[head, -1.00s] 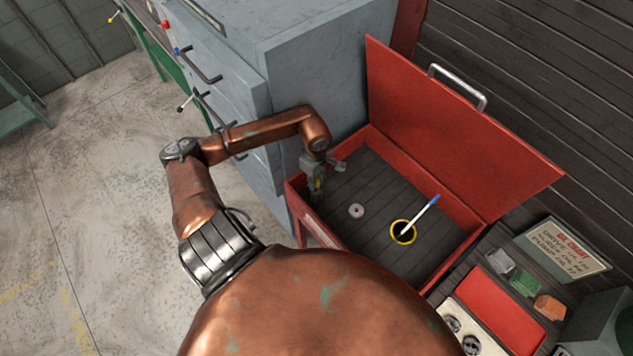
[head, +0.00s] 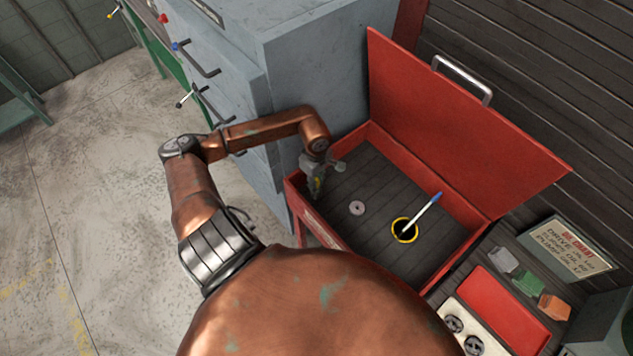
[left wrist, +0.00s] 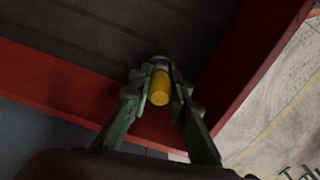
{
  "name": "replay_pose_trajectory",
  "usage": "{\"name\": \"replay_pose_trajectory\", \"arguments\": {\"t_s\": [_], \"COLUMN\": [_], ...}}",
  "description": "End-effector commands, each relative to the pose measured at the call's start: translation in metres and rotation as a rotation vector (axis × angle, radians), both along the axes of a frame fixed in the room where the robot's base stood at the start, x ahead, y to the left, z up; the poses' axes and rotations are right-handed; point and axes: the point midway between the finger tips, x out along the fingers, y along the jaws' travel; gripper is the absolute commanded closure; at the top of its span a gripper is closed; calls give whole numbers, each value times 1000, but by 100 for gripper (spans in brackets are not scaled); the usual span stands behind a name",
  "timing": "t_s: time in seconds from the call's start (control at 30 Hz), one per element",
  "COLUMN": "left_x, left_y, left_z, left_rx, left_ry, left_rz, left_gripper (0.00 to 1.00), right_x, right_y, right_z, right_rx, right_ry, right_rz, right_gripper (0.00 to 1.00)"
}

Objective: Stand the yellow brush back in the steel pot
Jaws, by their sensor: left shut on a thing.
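The yellow brush (left wrist: 161,88) shows in the left wrist view as a short yellow cylinder between my left fingers; the rest of it is hidden. My left gripper (left wrist: 161,98) is shut on it. In the head view my left gripper (head: 314,190) hangs inside the near left corner of the red box, with a bit of yellow between its fingers. A round pot with a yellow rim and dark inside (head: 404,230) stands on the box floor, to the right of the gripper. A white stick with a blue end (head: 423,213) leans in it. My right gripper is not in view.
The red box (head: 345,246) has its lid (head: 460,125) raised at the back. A small pale ring (head: 357,208) lies on its floor between gripper and pot. A grey cabinet (head: 310,65) stands close on the left. A red tray (head: 503,305) lies at the lower right.

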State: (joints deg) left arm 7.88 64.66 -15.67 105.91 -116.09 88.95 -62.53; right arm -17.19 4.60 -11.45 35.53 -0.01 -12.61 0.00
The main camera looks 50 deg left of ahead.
Motion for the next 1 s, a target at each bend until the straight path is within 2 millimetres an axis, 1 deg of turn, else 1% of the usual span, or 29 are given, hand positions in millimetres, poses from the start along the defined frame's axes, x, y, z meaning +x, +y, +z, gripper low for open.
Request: {"name": "replay_pose_trajectory", "arguments": {"t_s": [0.43,0.77,0.8,1.0], "left_x": [0,0,0,0], "left_y": [0,0,0,0], "left_z": [-12,-12,-12,-12], "left_rx": [0,0,0,0], "left_ry": [-1,-1,-1,-1], "left_rz": [0,0,0,0], "left_gripper": [100,100,81,68], "right_x": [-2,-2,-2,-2], "right_y": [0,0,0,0], "right_z": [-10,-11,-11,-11], "right_rx": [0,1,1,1], "right_ry": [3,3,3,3], "right_rz": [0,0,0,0], "right_gripper": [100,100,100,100]}}
